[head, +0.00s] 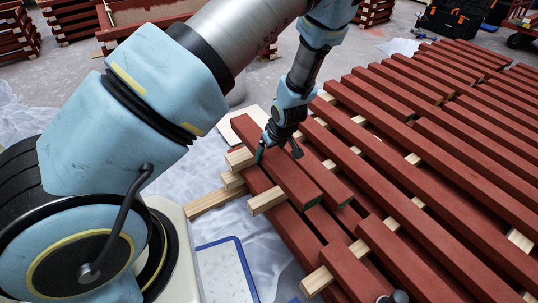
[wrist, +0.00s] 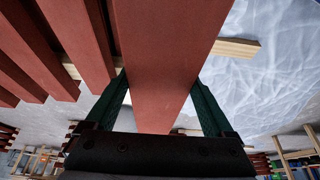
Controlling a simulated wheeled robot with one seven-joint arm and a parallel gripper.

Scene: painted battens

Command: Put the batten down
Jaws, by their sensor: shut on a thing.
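My gripper (head: 279,153) is shut on a red-painted batten (head: 291,181) near the left edge of the layer of battens. In the wrist view the held batten (wrist: 165,60) runs between the two dark green fingers (wrist: 160,106), one along each side. Its near end in the head view shows a dark, greenish end face. It lies about parallel to the neighbouring red battens (head: 400,205) and close beside or over them. I cannot tell whether it rests on the pale wooden bearers (head: 268,200) or hangs just above them.
Several red battens fill the right side on pale cross-bearers. Crinkled clear sheeting (head: 215,160) covers the floor at left, with a blue-edged white panel (head: 226,270) near my base. More stacked battens (head: 75,18) and black cases (head: 455,18) stand at the back.

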